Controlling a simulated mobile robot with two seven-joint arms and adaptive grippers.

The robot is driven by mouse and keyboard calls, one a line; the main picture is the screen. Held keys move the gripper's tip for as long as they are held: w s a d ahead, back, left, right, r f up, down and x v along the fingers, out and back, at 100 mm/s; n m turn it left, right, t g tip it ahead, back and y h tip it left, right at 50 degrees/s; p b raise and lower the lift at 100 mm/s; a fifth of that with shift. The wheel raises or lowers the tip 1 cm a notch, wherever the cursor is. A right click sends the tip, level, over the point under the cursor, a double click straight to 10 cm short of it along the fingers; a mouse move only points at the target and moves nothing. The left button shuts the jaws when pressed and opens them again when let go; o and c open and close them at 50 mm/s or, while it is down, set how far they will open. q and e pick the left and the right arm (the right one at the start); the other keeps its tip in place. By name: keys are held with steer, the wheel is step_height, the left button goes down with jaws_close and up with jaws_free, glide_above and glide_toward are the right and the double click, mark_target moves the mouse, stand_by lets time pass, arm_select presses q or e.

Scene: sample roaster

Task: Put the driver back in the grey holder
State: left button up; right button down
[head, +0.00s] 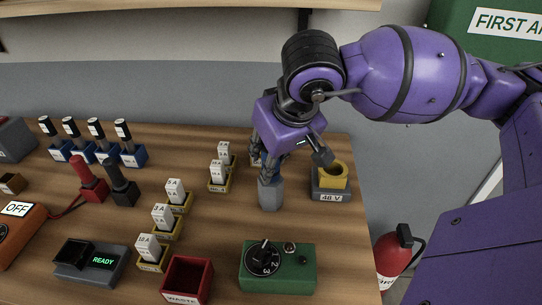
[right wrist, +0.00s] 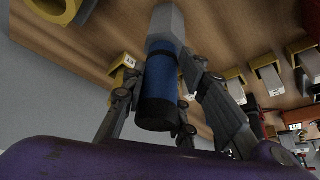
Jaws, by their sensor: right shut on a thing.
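My right gripper (head: 268,165) points down over the table and is shut on the driver (right wrist: 160,75), which has a blue handle with a dark end. The driver also shows partly between the fingers in the head view (head: 270,160). The grey holder (head: 270,194) stands upright on the table directly below the fingers; it also shows in the right wrist view (right wrist: 166,20). The driver is in line with the holder and its lower end meets or overlaps the holder's top. I cannot tell how deep it sits. My left gripper is not in view.
A yellow-topped 48 V block (head: 330,180) stands close right of the holder. White fuses in yellow holders (head: 217,176) are to the left. A green box with a dial (head: 278,267) and a red waste bin (head: 187,279) are in front.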

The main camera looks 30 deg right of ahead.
steer(key=c, duration=1.3)
jaws_free()
steer(key=shift+f, duration=0.1)
steer(key=v, duration=1.2)
steer(key=shift+a+f, duration=0.1)
